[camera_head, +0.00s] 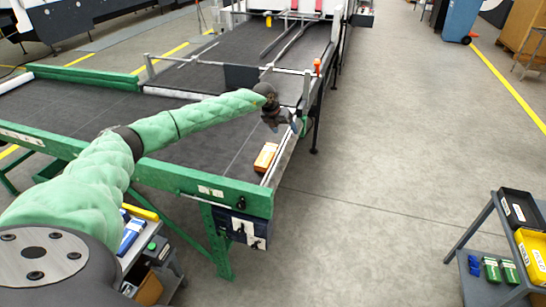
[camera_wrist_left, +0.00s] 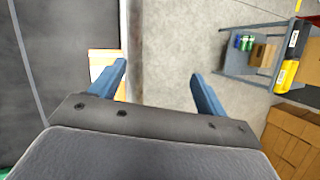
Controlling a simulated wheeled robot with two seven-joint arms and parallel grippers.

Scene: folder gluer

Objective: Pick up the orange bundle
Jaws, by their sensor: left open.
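The orange bundle (camera_head: 265,157) lies on the dark conveyor belt near its right edge in the head view. In the left wrist view the orange and white bundle (camera_wrist_left: 101,60) shows behind the left finger, partly hidden by it. My left gripper (camera_head: 297,126) is beyond the bundle in the head view, above the belt's right edge rail. In the left wrist view the left gripper (camera_wrist_left: 158,85) has its two blue fingers wide apart with nothing between them. The right gripper is not in view.
The green-framed conveyor (camera_head: 215,190) has a metal rail along its right edge. A cart with yellow and black bins (camera_head: 518,210) stands at the lower right. A small cart with tools (camera_head: 140,235) stands at the lower left. The floor between is clear.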

